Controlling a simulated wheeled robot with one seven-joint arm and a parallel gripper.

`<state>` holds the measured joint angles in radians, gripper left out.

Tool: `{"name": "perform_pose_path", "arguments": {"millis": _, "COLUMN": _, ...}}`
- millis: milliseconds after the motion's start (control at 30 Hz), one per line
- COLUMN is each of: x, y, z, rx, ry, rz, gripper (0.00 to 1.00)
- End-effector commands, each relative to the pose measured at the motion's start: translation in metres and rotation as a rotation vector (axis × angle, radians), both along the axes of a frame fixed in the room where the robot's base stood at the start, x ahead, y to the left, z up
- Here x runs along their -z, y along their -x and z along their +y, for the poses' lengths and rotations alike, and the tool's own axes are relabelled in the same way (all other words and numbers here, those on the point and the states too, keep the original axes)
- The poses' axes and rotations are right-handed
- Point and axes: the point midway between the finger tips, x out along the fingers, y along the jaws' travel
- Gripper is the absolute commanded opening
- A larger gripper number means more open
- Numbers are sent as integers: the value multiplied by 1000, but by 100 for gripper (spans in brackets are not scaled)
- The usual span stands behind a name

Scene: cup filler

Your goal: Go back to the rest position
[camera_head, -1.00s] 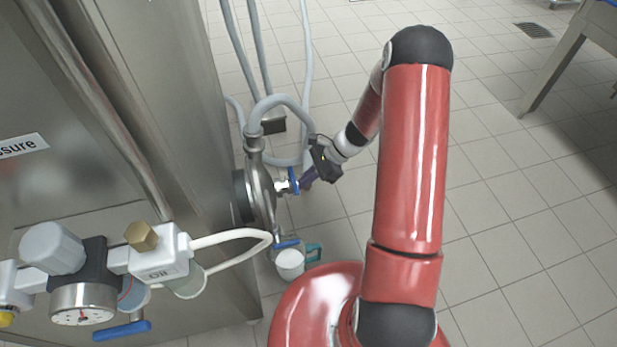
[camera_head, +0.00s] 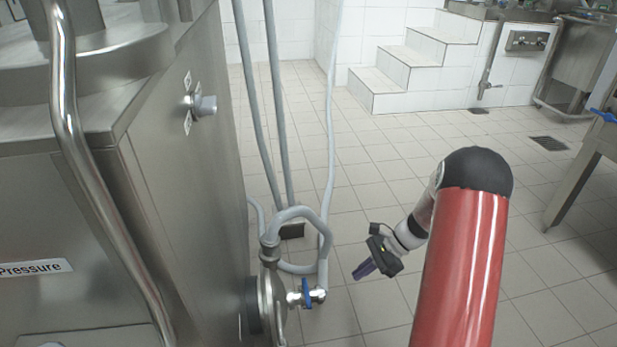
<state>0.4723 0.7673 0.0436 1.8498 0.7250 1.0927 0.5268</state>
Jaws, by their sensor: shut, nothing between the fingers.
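My gripper (camera_head: 361,272) is at the end of my red arm, just right of the blue-handled valve (camera_head: 305,292) on the steel machine's side outlet. It is apart from the valve, with a gap of floor between them. Its purple fingers point down and left, look closed and hold nothing. My red arm fills the lower right of the view, its black elbow joint raised. The lower part of the arm is out of view.
A large steel machine (camera_head: 185,180) fills the left side. Grey hoses (camera_head: 328,140) hang beside it down to the outlet. White steps (camera_head: 405,72) and a sink stand at the back, a steel table (camera_head: 588,160) at right. The tiled floor between is clear.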

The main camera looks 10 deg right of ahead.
Motion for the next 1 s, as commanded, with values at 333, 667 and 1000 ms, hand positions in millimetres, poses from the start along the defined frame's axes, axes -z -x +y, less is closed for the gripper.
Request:
{"name": "perform_pose_path", "arguments": {"millis": 333, "x": -86, "y": 16, "z": 20, "rx": -221, "ry": 147, "rz": -176, "gripper": 0}}
{"name": "perform_pose_path", "arguments": {"millis": 667, "x": -212, "y": 81, "z": 52, "rx": -643, "ry": 430, "rz": -502, "gripper": 0}}
{"name": "perform_pose_path", "arguments": {"millis": 1000, "x": -295, "y": 168, "z": 68, "rx": -1044, "ry": 732, "rz": -822, "gripper": 0}}
